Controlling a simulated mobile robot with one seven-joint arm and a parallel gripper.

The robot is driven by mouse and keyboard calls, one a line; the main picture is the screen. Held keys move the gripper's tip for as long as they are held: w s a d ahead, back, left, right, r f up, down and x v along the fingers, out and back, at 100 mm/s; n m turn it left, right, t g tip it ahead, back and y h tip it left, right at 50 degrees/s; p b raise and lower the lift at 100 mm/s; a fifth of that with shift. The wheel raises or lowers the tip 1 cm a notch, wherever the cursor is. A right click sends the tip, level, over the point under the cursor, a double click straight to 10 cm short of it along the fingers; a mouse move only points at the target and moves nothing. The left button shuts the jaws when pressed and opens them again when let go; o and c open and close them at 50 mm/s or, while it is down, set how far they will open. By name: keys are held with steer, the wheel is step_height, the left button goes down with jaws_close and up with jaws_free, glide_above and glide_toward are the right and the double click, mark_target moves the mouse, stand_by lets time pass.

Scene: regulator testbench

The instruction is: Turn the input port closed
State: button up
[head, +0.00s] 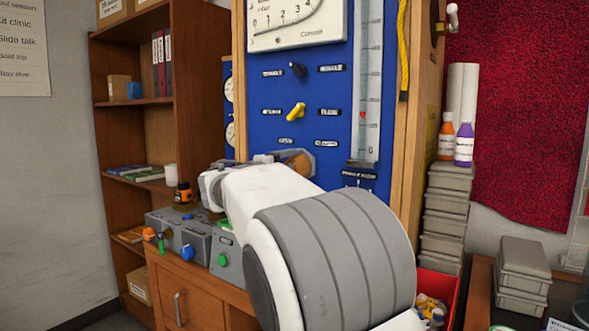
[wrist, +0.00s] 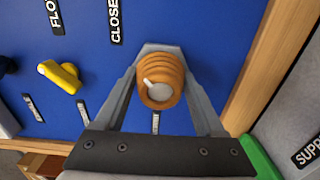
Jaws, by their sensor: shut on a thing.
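An orange-brown ribbed round knob (wrist: 162,68) with a pale pointer on its face sits on the blue panel (wrist: 205,30). It also shows in the head view (head: 299,161), partly hidden behind my arm. My gripper (wrist: 161,84) has one finger on each side of the knob and is shut on it. In the wrist view the pointer angles up to the left. A label reading "CLOSE", cut off at the frame edge, is above left of the knob. Which label names this knob cannot be told.
A yellow knob (head: 296,112) and a black knob (head: 298,69) are above on the panel. A gauge (head: 297,20) and a clear vertical tube (head: 368,80) are near. Grey boxes with coloured buttons (head: 186,234) stand on the bench at left.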

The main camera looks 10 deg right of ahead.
steer(key=o, duration=1.3)
steer(key=shift+o, duration=0.2)
steer(key=shift+a, duration=0.1)
steer(key=p+v, duration=0.2)
steer(key=v, duration=1.5)
steer(key=shift+s+a+r, duration=0.1)
steer(key=shift+s, duration=0.05)
steer(key=s+d+f+m+g+y, duration=0.2)
steer(key=s+d+f+g, duration=0.2)
steer(key=s+d+f, duration=0.3)
steer(key=s+d+f+m+g+y, duration=0.2)
steer(key=s+d+f+g+y, duration=0.15)
steer(key=s+d, duration=0.4)
steer(key=s+a+f+m+y, duration=0.2)
steer(key=s+f+m+y, duration=0.4)
steer(key=s+f, duration=0.6)
step_height(320, 180, up, 22)
steer(key=s+n+y+p, duration=0.1)
steer(key=s+p, duration=0.1)
steer(key=p, duration=1.8)
steer(key=shift+a, duration=0.2)
